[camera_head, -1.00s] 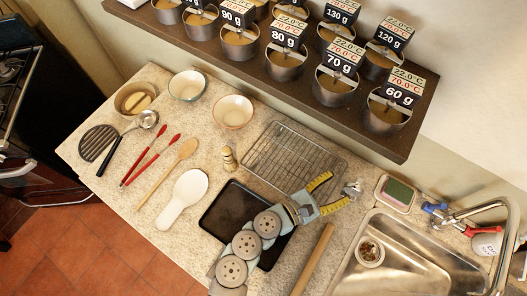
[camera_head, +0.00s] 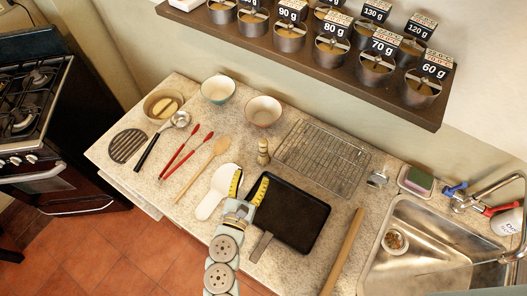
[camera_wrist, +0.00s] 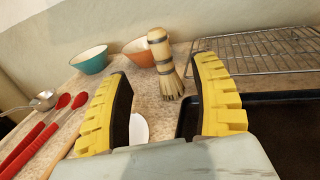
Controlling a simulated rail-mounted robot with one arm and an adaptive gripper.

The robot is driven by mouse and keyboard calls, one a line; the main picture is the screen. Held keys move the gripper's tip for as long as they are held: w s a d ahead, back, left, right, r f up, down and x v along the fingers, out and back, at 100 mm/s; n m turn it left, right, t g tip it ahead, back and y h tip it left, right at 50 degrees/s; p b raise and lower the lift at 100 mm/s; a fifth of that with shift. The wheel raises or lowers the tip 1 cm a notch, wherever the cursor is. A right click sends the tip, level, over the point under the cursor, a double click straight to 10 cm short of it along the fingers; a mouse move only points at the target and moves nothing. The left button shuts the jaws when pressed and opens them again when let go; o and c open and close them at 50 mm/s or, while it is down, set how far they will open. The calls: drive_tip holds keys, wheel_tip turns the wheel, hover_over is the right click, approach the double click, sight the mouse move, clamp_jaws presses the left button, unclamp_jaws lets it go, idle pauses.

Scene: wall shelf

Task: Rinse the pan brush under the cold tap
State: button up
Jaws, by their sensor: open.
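The pan brush (camera_head: 263,151) stands upright on the counter, behind the black tray and left of the wire rack. In the wrist view the brush (camera_wrist: 165,62) has a wooden handle with dark bands and bristles flaring at the bottom. My gripper (camera_head: 249,188) is open and empty, in front of the brush and apart from it. In the wrist view the brush shows beyond and between the yellow fingers (camera_wrist: 165,95).
A black tray (camera_head: 306,205) lies right of my gripper, and a white spoon rest (camera_head: 212,205) lies left. A wire rack (camera_head: 322,158), a rolling pin (camera_head: 343,252) and a sponge dish (camera_head: 416,181) lie towards the sink. A small cup (camera_head: 395,241) sits in the sink. A shelf of pots overhangs the back.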

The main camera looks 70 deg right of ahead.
sight(261, 148)
drive_tip(key=d, duration=0.3)
drive_tip(key=d+p, duration=0.1)
drive_tip(key=d, duration=0.1)
drive_tip(key=shift+w+d+r, duration=0.1)
drive_tip(key=shift+w+d, duration=0.05)
drive_tip(key=shift+w, duration=0.15)
drive_tip(key=shift+w+d, duration=0.15)
drive_tip(key=shift+d, duration=0.75)
drive_tip(key=d, duration=0.1)
drive_tip(key=d+p, duration=0.1)
drive_tip(key=d, duration=0.2)
drive_tip(key=shift+w+d+p, duration=0.15)
drive_tip(key=shift+w+p, duration=0.1)
drive_tip(key=shift+p, duration=0.05)
drive_tip(key=shift+d, duration=0.4)
clamp_jaws()
